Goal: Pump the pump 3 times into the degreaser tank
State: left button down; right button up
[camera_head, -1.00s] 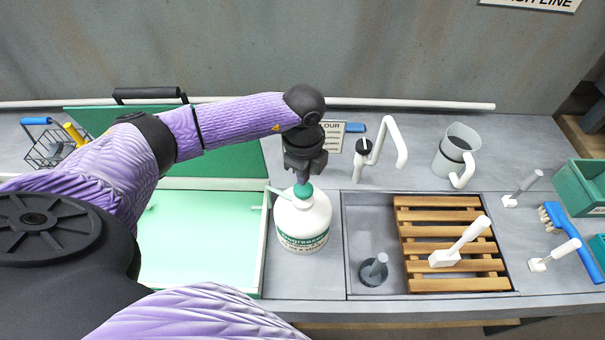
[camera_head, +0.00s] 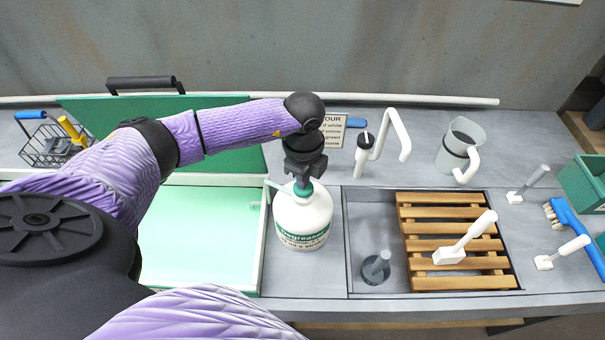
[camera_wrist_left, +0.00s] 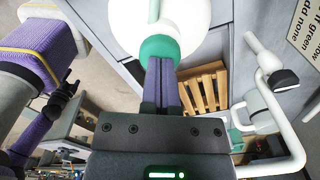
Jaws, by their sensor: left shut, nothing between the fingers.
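The white degreaser bottle (camera_head: 303,222) with a green pump collar (camera_head: 303,189) stands upright on the counter. Its pale spout points left, over the right rim of the degreaser tank (camera_head: 263,235). The tank is a pale green basin with its green lid raised behind it. My left gripper (camera_head: 304,181) is shut and empty, pointing down onto the pump top. In the left wrist view its closed fingers (camera_wrist_left: 161,65) meet the green pump top (camera_wrist_left: 158,48) and hide part of it. Whether the pump is pressed down is unclear.
A sunken bay with a wooden slatted rack (camera_head: 415,227) lies right of the bottle. A wire basket (camera_head: 45,150) is at far left, a blue brush (camera_head: 577,240) at far right.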

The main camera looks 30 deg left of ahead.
pick_arm(q)
jog(key=shift+f, duration=0.2)
jog(key=shift+r+p, duration=0.5)
jog(key=shift+r, duration=0.05)
notch_tip(320, 180, up, 4)
jog(key=p, duration=0.3)
jog(key=shift+f, duration=0.2)
jog(key=shift+r+p, duration=0.8)
jog(key=shift+p, duration=0.05)
jog(key=shift+f, duration=0.1)
